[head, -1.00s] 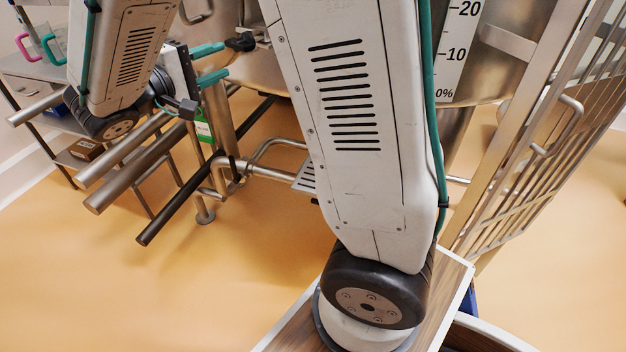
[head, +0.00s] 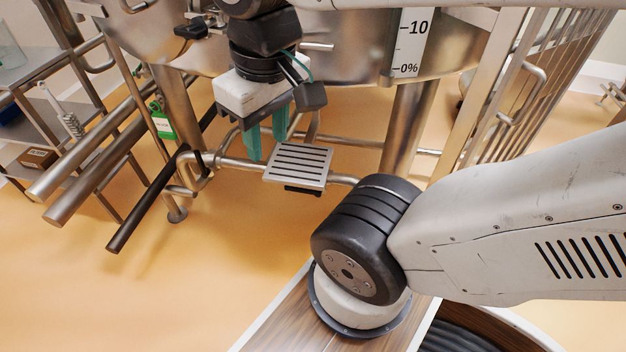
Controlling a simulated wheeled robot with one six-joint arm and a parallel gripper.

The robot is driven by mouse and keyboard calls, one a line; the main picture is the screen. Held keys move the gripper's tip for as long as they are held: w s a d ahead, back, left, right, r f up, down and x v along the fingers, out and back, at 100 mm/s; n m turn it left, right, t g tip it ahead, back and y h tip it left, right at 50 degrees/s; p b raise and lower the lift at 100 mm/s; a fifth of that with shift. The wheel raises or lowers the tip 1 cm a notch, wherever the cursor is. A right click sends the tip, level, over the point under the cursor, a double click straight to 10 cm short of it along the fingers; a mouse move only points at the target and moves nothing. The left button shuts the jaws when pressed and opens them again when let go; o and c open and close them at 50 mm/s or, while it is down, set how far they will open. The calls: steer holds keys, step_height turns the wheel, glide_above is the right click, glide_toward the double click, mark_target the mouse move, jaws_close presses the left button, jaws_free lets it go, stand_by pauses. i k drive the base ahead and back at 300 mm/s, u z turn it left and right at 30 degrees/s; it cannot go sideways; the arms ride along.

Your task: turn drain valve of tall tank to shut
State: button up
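A large steel tank (head: 350,45) with a percent level scale (head: 412,42) stands at the top of the head view, its upper part out of frame. A black lever-like part (head: 190,31) with steel fittings sits by the tank's lower left; it may be the drain valve handle, but I cannot tell its setting. My gripper (head: 267,148) hangs in front of the tank, right of and below the black part and apart from it. Its two teal fingers point down with a gap between them, and nothing shows between them.
A slotted step plate (head: 299,166) on a steel pipe frame lies just below my gripper. Thick steel bars (head: 95,165) jut out at the left, near a green tag (head: 163,127) and a shelf rack (head: 30,95). A barred gate (head: 510,95) stands right. The yellow floor in front is clear.

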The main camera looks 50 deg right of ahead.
mark_target(316, 193)
steer(key=z, duration=1.15)
steer(key=k, duration=0.4)
steer(key=u, duration=0.25)
